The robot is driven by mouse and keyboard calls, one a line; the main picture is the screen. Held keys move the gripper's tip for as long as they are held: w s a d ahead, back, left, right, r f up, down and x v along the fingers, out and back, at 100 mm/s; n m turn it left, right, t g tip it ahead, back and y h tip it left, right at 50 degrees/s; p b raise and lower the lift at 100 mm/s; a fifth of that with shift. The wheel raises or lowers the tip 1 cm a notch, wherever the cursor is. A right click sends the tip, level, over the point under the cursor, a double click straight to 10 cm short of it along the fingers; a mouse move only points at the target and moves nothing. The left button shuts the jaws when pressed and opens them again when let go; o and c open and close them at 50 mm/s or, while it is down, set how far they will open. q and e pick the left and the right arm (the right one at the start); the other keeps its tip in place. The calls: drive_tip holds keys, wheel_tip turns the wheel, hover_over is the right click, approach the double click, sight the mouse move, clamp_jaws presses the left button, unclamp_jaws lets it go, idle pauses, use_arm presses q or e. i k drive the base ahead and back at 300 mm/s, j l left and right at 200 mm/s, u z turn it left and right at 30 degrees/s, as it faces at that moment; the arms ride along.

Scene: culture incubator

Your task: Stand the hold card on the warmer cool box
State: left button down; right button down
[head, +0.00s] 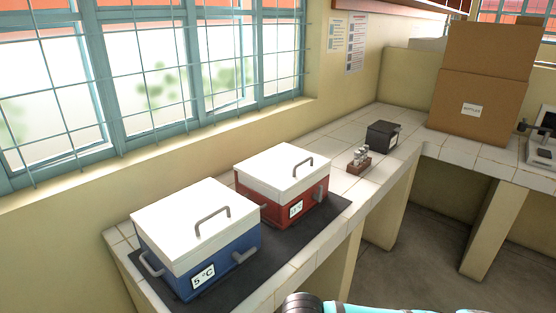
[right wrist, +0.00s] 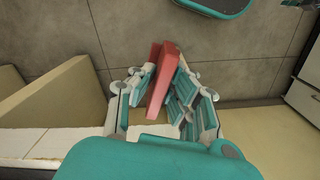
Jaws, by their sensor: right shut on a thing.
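A blue cool box (head: 190,262) with a white lid (head: 190,215) and a "5 °C" label (head: 203,277) stands on a dark mat at the near end of the counter. A red cool box (head: 318,200) with a white lid (head: 270,168) stands just beyond it; its label (head: 296,209) is too small to read surely. Both lids are closed and bare except for their handles. My right gripper (right wrist: 164,78) is shut on a red folded card (right wrist: 158,92), held above the floor in the right wrist view. My left gripper is not in view.
The dark mat (head: 262,268) lies under both boxes. A small rack with vials (head: 359,162) and a black box (head: 382,136) stand farther along the tiled counter. A large cardboard box (head: 478,95) fills the far corner. A barred window and wall run behind the boxes.

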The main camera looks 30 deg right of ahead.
sight(276, 159)
drive_tip(key=i+l+u, duration=0.1)
drive_tip(key=l+u, duration=0.2)
drive_tip(key=l, duration=1)
drive_tip(key=l+u, duration=0.25)
drive_tip(key=l, duration=1)
